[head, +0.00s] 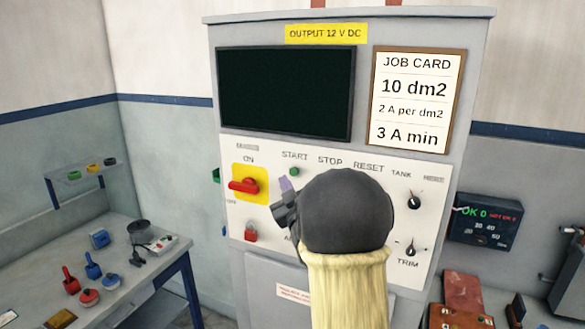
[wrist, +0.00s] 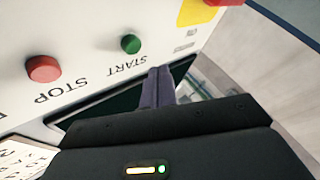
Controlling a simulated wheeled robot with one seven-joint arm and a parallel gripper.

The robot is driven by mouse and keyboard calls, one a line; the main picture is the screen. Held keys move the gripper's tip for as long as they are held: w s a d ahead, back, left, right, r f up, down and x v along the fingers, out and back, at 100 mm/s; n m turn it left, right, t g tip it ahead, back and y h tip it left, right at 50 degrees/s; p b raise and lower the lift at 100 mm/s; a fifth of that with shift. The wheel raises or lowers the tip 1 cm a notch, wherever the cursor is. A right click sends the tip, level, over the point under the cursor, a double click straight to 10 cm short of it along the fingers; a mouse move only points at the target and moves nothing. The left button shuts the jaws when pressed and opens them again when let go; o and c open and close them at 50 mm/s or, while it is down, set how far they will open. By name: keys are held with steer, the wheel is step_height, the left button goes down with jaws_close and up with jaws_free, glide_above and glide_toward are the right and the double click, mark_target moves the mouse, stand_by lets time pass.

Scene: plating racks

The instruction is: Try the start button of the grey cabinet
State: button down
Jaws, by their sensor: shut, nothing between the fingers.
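The grey cabinet (head: 464,62) stands ahead, with a white control panel (head: 330,160) below a dark screen (head: 285,95). Its green start button (head: 294,171) sits under the word START. It also shows in the wrist view (wrist: 131,44), upper middle, beside the red stop button (wrist: 43,68). My gripper (head: 284,184) is in front of the panel, just below and left of the start button in the head view. In the wrist view its fingers (wrist: 158,75) are together and empty, their tips apart from the button in the picture. My wrist hides the panel's middle and the stop button in the head view.
Dark knobs (head: 412,200) are at the panel's right. A job card (head: 417,98) hangs above. A workbench (head: 110,285) holds tools at left.

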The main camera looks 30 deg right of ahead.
steer(key=shift+w+d, duration=0.8)
steer(key=shift+d, duration=0.15)
steer(key=shift+d+b, duration=0.1)
steer(key=shift+b, duration=0.25)
stand_by(1.0)
steer(key=shift+w+d, duration=0.25)
steer(key=shift+w+d+b, duration=0.25)
steer(key=shift+d+b, duration=0.15)
steer(key=shift+b, duration=0.1)
stand_by(1.0)
steer(key=shift+s+a+b, duration=0.55)
steer(key=shift+a+b, duration=0.2)
steer(key=shift+b, duration=0.05)
